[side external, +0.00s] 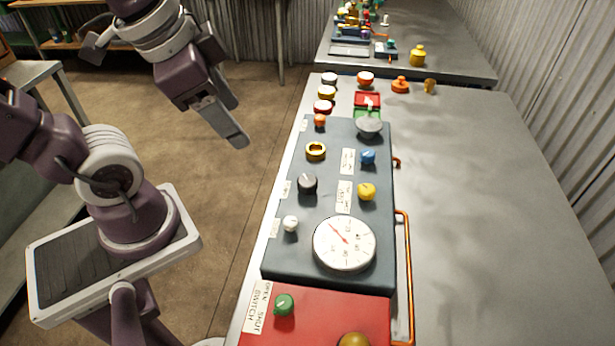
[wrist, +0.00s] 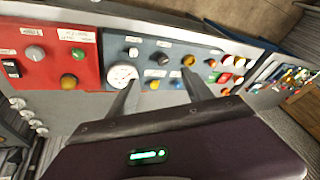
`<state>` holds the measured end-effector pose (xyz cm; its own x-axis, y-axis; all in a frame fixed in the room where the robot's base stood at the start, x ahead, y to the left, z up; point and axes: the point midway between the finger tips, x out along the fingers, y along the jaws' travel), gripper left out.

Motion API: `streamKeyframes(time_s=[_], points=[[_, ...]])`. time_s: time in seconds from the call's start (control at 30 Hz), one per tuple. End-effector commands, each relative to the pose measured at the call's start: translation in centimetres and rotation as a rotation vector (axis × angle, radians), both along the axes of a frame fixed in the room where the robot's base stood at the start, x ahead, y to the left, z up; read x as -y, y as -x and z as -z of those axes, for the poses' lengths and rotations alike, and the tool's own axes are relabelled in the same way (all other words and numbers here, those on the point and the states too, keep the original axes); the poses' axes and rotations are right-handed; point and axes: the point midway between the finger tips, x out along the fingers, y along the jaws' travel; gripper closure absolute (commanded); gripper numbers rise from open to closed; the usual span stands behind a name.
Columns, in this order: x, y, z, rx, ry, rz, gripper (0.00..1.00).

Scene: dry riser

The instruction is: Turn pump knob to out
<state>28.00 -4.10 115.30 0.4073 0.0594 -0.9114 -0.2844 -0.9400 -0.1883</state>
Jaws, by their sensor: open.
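The dark blue-grey panel (side external: 330,265) on the bench carries several knobs with small labels I cannot read, so I cannot tell which is the pump knob. It has a black knob (side external: 307,183), a white knob (side external: 291,224), a blue knob (side external: 367,157) and a yellow knob (side external: 367,191). The black knob (wrist: 164,58) and white knob (wrist: 133,52) also show in the wrist view. My gripper (side external: 238,138) is up in the air left of the panel, apart from every knob. In the wrist view its two fingers (wrist: 160,84) are spread with nothing held.
A round gauge (side external: 344,243) sits on the panel near a red panel (side external: 320,315) with a green knob (side external: 284,304). An orange rail (side external: 404,280) runs along the panel's right side. Several coloured buttons crowd the far end. The bench (side external: 490,200) is clear on the right.

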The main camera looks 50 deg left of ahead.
Motion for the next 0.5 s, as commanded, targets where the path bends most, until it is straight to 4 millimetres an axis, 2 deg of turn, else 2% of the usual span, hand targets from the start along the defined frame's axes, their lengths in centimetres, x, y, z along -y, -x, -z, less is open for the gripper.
streamKeyframes(time_s=[0.13,0.3,0.4,0.5], points=[[-0.9,-5.6,3.2,-0.237,-0.300,0.680,0.41],[-1.2,-10.9,8.9,-0.375,-0.419,1.543,0.41],[-0.9,-12.6,11.7,-0.353,-0.424,1.900,0.41],[-0.6,-13.5,13.2,-0.315,-0.424,2.095,0.41]])
